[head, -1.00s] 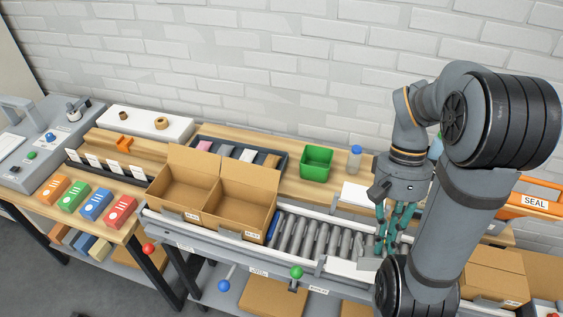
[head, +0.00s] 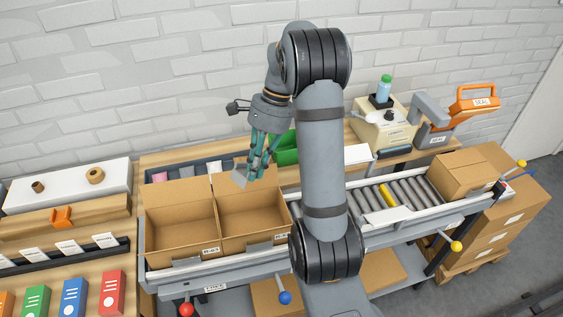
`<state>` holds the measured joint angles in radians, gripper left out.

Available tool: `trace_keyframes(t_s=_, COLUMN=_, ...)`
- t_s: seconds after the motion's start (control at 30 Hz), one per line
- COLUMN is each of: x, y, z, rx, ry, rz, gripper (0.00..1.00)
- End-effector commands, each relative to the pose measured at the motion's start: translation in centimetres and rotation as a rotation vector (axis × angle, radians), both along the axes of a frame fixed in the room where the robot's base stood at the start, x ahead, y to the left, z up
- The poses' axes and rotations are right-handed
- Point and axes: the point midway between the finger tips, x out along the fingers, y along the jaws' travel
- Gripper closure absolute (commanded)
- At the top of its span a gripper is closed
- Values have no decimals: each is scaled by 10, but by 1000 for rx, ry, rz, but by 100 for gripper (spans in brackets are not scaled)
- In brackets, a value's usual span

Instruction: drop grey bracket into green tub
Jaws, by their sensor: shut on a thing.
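My gripper (head: 256,176) is shut on the grey bracket (head: 240,177), which sticks out to the left of the fingertips. In the picture it shows over the back of the right open carton, above the work surface. The green tub (head: 285,155) stands on the wooden bench just right of the gripper. My arm hides its right part, and its inside cannot be seen well.
Two open cardboard cartons (head: 180,232) stand on the conveyor at front left. A grey divided tray (head: 147,167) lies behind them. A closed carton (head: 462,172) sits at the conveyor's right end, and a yellow piece (head: 389,195) lies on the rollers.

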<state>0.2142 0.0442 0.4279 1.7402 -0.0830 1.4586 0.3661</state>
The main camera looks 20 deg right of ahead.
Motion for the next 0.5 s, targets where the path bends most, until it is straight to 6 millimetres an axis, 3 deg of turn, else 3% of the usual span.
trace_keyframes(t_s=0.03, x=22, y=-12, z=-15, rx=1, ry=-2, rz=-151, gripper=100)
trace_keyframes(t_s=0.2, x=88, y=-51, z=-39, rx=0, ry=-3, rz=-662, gripper=100)
trace_keyframes(t_s=0.5, x=181, y=-119, z=-89, rx=-1, ry=-9, rz=-1457, gripper=100)
